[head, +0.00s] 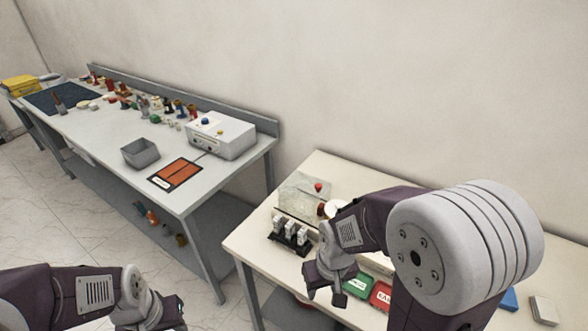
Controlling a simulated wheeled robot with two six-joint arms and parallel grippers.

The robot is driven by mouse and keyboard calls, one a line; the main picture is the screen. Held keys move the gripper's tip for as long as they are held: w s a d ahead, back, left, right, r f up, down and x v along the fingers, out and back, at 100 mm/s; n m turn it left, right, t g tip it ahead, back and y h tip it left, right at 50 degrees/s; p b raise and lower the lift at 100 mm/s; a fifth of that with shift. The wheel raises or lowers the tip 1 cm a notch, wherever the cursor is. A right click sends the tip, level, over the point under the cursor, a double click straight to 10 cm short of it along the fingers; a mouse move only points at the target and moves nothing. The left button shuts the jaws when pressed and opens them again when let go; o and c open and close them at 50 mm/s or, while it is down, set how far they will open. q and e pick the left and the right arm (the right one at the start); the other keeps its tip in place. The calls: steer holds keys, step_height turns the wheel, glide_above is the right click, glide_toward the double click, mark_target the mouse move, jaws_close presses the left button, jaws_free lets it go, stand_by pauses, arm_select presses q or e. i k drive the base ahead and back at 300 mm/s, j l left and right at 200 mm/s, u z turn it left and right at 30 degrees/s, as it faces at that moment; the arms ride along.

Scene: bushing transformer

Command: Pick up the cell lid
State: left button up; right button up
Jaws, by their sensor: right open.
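On the cream table at the right stands a pale, see-through box-like piece (303,194) with a small red knob; it may be the cell with its lid, but I cannot tell the lid apart for sure. My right gripper (322,284) is open and points down over the table, in front of and to the right of that piece, apart from it. My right arm hides part of the table behind it. My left gripper (150,318) is low at the bottom left, away from both tables; its fingers are cut off by the frame edge.
A black rack with pale upright parts (289,232) stands left of my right gripper. Green (357,284) and red (381,295) labelled pieces lie to its right. The grey bench (111,133) at left holds a grey bin (140,153), a white instrument box (221,136) and several small parts.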

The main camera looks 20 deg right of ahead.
mark_target(332, 207)
steer(key=j+z, duration=0.25)
steer(key=i+j+z, duration=0.2)
steer(key=j+z, duration=0.3)
steer(key=i+j+z, duration=0.15)
steer(key=j+z, duration=0.8)
steer(key=j, duration=0.15)
steer(key=k+j+z, duration=0.1)
steer(key=j+z, duration=0.4)
steer(key=i+j+z, duration=0.3)
steer(key=j+z, duration=0.35)
steer(key=i+j+z, duration=0.1)
steer(key=j+z, duration=0.2)
steer(key=j, duration=0.15)
